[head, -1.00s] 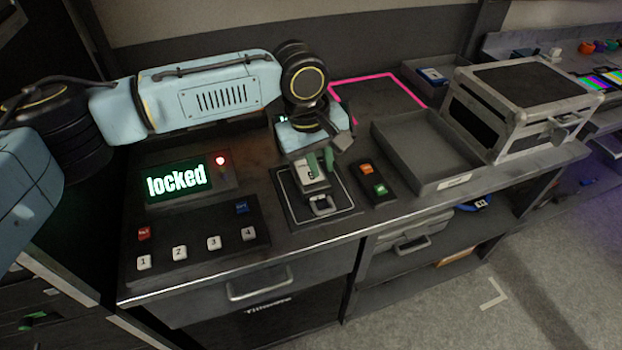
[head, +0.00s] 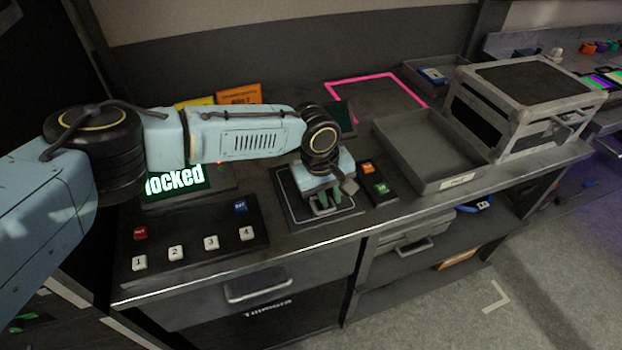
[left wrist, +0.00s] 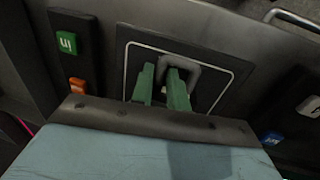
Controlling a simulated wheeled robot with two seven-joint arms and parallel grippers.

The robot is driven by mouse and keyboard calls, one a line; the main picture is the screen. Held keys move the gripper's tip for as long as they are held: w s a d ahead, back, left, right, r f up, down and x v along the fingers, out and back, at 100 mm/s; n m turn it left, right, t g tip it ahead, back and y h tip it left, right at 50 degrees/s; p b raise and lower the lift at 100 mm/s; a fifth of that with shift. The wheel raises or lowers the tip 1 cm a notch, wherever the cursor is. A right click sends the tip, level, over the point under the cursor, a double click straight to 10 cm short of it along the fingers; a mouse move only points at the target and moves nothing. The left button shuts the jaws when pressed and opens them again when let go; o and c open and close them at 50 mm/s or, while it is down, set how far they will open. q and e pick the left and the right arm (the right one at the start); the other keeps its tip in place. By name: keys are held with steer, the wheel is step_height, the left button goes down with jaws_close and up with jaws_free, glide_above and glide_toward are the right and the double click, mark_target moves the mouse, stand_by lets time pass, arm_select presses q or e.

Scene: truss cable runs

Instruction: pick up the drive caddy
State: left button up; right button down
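The drive caddy shows mainly as its grey loop handle (left wrist: 186,70), standing over a dark pad with a white outline (left wrist: 228,71). In the head view my left gripper (head: 323,201) is low over that pad (head: 296,209) and hides most of the caddy. My left gripper (left wrist: 161,86) points down with its two green fingers apart, around one side of the handle. I see a gap between the fingers, and no firm grip on the handle is visible. My right gripper is not in view.
A button box with orange and green buttons (head: 379,182) sits right of the pad. A numbered keypad (head: 195,241) and a partly covered "locked" display (head: 180,186) are to the left. An empty grey tray (head: 428,150) and a metal case (head: 525,95) stand to the right.

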arm_select(q)
steer(key=shift+c, duration=0.5)
jaws_close()
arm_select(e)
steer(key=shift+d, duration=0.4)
arm_select(q)
steer(key=shift+r, duration=0.1)
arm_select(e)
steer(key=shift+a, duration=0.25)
